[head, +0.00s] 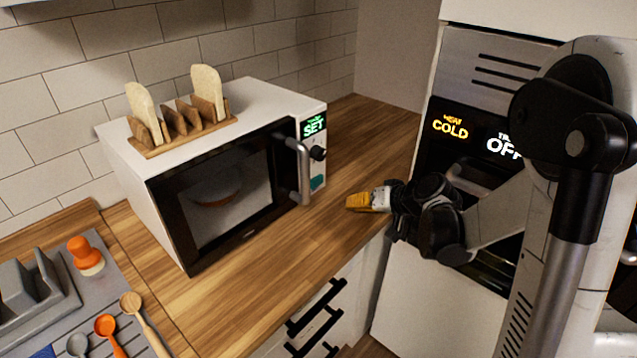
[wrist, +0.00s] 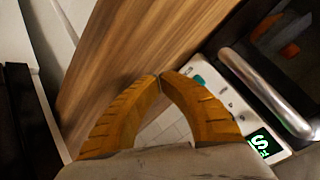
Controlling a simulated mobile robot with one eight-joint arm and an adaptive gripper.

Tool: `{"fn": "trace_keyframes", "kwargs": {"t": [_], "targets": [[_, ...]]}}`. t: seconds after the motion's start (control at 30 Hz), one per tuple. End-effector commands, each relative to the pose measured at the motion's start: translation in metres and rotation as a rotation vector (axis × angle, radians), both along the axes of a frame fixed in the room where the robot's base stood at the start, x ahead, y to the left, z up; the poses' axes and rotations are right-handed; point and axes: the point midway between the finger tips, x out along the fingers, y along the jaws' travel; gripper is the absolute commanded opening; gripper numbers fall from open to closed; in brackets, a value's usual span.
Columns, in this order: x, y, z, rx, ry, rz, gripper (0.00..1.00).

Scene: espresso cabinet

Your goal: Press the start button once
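The white microwave (head: 130,160) stands on the wooden counter with its door shut. Its narrow right-hand panel has a green display reading "SET" (head: 314,125), a dark knob (head: 318,153) and a teal button (head: 317,183) near the bottom; no start label is readable. My gripper (head: 352,202) is just right of this panel, above the counter and apart from it. In the wrist view its orange fingers (wrist: 160,77) meet at the tips with nothing held. The teal button also shows there (wrist: 198,80), right of the fingertips, with the display (wrist: 264,143) lower right.
The microwave's door handle (head: 304,170) juts out beside the panel. A wooden rack (head: 185,133) with bread slices stands on top. At right, a built-in unit shows "COLD" (head: 450,128) behind my arm. Spoons (head: 108,328) lie at lower left. The counter (head: 270,270) before the microwave is clear.

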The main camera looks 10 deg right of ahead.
Motion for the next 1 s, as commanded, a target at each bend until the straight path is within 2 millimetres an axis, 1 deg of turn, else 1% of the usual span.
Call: {"fn": "trace_keyframes", "kwargs": {"t": [0.17,0.4,0.6,0.8,1.0], "targets": [[0.013,0.010,0.000,-0.001,0.001,0.003,0.00],[0.041,0.030,0.001,-0.001,-0.001,0.003,0.00],[0.059,0.044,0.000,-0.001,0.000,0.002,0.00],[0.069,0.050,0.000,0.000,0.000,0.000,0.00],[0.070,0.051,0.000,0.000,0.000,0.000,0.00]]}}
